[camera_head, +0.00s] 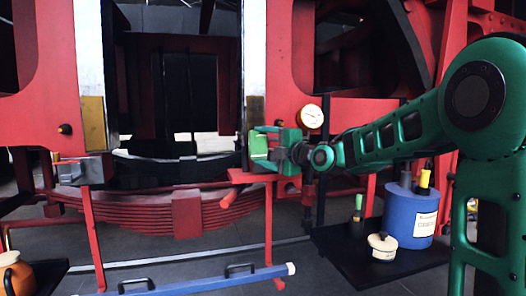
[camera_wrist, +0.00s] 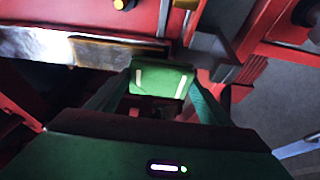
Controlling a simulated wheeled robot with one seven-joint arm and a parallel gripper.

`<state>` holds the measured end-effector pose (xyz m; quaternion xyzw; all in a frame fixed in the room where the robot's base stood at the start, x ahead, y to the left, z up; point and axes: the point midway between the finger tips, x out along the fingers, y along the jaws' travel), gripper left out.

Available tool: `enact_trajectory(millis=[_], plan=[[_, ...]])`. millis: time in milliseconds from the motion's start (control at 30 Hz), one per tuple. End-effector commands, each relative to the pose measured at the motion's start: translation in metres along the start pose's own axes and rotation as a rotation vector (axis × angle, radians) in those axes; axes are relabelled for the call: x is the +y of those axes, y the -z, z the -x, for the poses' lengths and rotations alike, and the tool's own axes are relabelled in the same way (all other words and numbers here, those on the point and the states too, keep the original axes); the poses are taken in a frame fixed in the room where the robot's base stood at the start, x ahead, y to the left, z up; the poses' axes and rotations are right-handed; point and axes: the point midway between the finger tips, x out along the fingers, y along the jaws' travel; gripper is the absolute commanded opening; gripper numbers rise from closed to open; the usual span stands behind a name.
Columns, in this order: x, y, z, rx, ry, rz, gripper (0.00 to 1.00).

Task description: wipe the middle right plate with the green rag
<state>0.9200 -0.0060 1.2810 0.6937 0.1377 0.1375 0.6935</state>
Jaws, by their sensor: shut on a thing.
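My gripper (camera_head: 270,150) is shut on the green rag (camera_head: 259,146), in front of the red frame right of the central opening. In the wrist view the rag (camera_wrist: 160,79) is a folded green pad with two pale strips, held between my fingers. Just above it in the head view is the right upright plate (camera_head: 254,62), pale metal above and brownish-yellow at its lower end (camera_head: 256,108). In the wrist view this plate (camera_wrist: 115,52) runs to the upper left of the rag. I cannot tell whether they touch. The rag and gripper hide what lies behind them.
A matching left plate (camera_head: 94,122) stands across the opening. A round gauge (camera_head: 311,117) is close right of my gripper. A red bracket (camera_head: 250,176) sits just below it. A black tray (camera_head: 365,270) with a blue drum (camera_head: 409,215) stands lower right.

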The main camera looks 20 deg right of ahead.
Motion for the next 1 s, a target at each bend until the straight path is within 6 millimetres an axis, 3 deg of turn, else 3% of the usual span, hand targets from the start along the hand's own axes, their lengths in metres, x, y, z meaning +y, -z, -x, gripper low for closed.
enact_trajectory(millis=[1000], plan=[[-0.0005, -0.0026, -0.0081, 0.001, 0.001, 0.000, 0.56]])
